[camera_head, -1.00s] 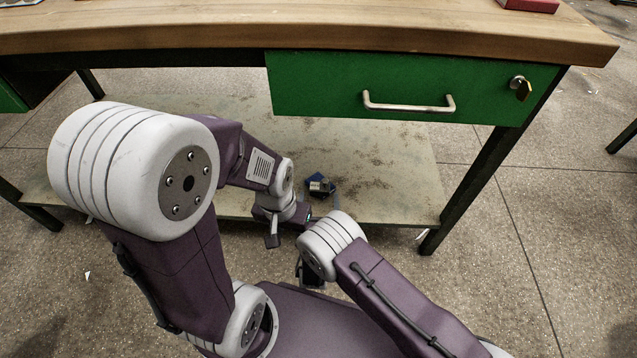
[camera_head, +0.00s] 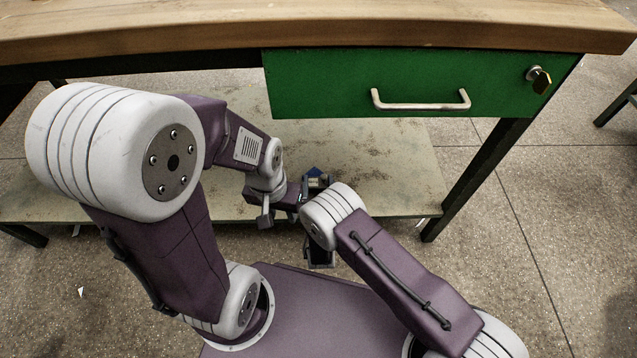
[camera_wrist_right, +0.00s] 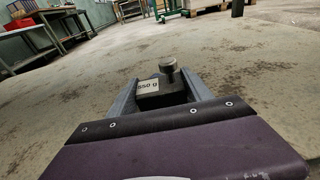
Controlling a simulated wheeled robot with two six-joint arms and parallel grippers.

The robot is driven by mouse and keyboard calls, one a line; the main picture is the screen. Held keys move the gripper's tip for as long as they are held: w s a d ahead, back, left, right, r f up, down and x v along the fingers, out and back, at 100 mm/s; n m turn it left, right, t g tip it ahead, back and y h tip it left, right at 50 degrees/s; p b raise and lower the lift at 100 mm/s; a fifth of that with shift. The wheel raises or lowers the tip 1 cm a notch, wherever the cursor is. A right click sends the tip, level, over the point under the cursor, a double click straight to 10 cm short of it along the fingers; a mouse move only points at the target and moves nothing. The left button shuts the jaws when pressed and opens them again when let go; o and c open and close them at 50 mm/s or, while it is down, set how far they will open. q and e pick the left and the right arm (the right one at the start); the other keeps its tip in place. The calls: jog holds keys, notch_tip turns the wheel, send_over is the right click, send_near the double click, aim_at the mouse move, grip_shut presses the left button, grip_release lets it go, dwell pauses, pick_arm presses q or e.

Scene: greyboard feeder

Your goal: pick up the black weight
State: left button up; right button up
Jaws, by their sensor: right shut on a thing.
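The black weight (camera_wrist_right: 152,98) fills the middle of the right wrist view, upright, with a round grey knob on top and a white label ending in "50 g". My right gripper (camera_wrist_right: 163,104) is shut on it, one grey finger on each side. In the head view the weight is small and partly hidden by my right arm, just above the right elbow, and its contact with the shelf cannot be made out.
The lower shelf (camera_head: 400,180) is otherwise clear. Above it are the wooden bench top (camera_head: 330,28) and a green drawer (camera_head: 420,75) with a handle. A dark bench leg (camera_head: 480,175) stands to the right.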

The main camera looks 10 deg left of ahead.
aim_at(318, 182)
jog(key=shift+r, duration=0.1)
grip_shut()
notch_tip(318, 182, up, 5)
jog(key=p, duration=0.4)
jog(key=shift+f, duration=0.2)
jog(key=d+r+p, duration=0.6)
jog(key=d+p, duration=0.1)
jog(key=d, duration=0.4)
jog(key=shift+d+r, duration=0.15)
jog(key=shift+d, duration=0.2)
jog(key=shift+w, duration=0.1)
